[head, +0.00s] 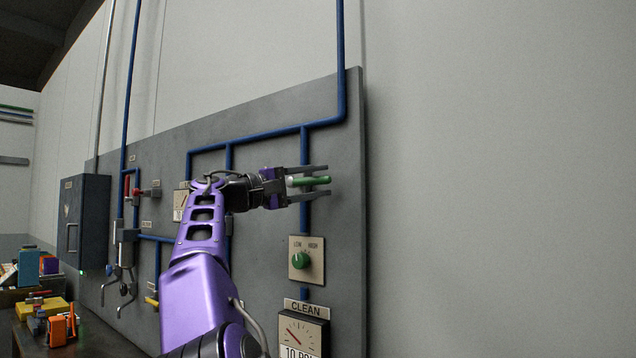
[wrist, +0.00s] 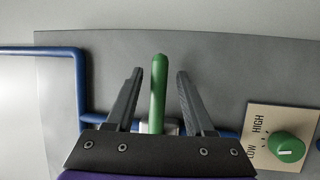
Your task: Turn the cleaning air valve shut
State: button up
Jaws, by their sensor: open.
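The green lever handle (head: 316,181) of a valve sits on the vertical blue pipe above the plate lettered CLEAN (head: 306,308). In the head view the lever lies level, across the pipe's line. My gripper (head: 326,181) is open, with one finger above the lever and one below it. In the wrist view the green lever (wrist: 158,88) stands between the two fingers of my gripper (wrist: 160,72), with a gap on each side. The valve body is mostly hidden by my gripper.
Below the valve are a green LOW/HIGH knob (head: 301,260) and a gauge (head: 302,332). A red-handled valve (head: 138,192) and a dark cabinet (head: 84,222) are farther left. A bench with coloured blocks (head: 42,308) is at lower left. The wall right of the panel is bare.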

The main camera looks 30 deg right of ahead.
jog(key=w+a+f, duration=0.1)
jog(key=a+f, duration=0.2)
jog(key=a, duration=1.4)
